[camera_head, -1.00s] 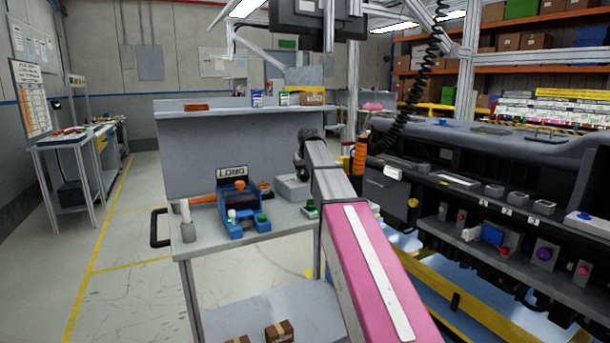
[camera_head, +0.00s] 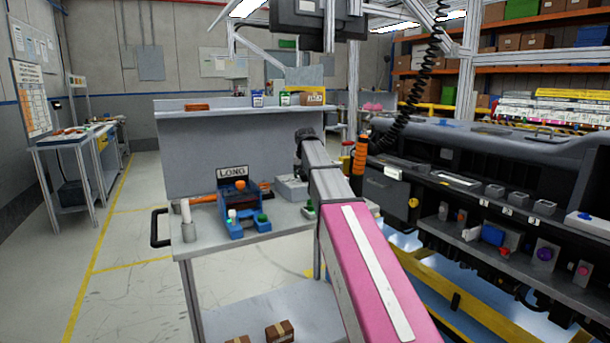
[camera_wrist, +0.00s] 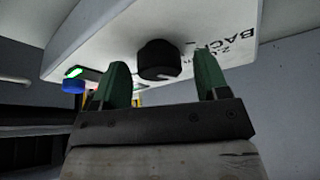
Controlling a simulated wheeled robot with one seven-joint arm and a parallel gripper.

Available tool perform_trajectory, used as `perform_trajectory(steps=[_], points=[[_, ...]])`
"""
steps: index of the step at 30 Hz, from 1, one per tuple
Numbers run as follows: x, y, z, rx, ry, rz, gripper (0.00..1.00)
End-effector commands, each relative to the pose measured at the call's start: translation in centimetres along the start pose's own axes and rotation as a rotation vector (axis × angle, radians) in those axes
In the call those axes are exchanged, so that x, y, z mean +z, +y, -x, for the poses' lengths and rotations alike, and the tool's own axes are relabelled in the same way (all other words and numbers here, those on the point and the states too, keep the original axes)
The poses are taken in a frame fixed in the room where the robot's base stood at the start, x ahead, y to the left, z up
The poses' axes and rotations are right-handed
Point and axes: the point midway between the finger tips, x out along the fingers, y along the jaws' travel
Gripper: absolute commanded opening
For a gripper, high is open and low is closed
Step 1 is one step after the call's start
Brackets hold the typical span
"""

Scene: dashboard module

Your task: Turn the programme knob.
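The wrist view shows a round black knob (camera_wrist: 159,60) on the face of a pale box (camera_wrist: 105,40), with dark printed lettering that reads "BACK" upside down. My gripper (camera_wrist: 163,72) is open, with one green finger on each side of the knob. A narrow gap shows between each finger and the knob, so neither is seen touching it. Whether the fingertips reach its full depth I cannot tell. In the head view my arm reaches toward the workbench, and a light grey box (camera_head: 291,189) stands by its end. My gripper and the knob cannot be made out there.
In the wrist view a blue button (camera_wrist: 73,86) and a lit green spot (camera_wrist: 74,72) sit left of the fingers. On the workbench (camera_head: 200,248) a blue fixture (camera_head: 240,218) stands under a "LONG" sign (camera_head: 232,171). A dark dashboard module (camera_head: 450,165) stands to the right.

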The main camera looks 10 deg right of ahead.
Motion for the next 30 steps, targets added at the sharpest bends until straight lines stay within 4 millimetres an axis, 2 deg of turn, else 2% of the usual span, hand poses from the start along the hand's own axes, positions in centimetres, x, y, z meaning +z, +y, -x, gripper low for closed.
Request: perform_trajectory(steps=[11,14,24,30], points=[[0.0,0.0,0.6,0.0,0.001,0.001,0.67],[0.0,0.0,1.9,0.0,0.003,0.001,0.67],[0.0,0.0,8.0,0.0,0.003,0.0,0.67],[0.0,0.0,10.2,0.0,0.002,0.0,0.67]])
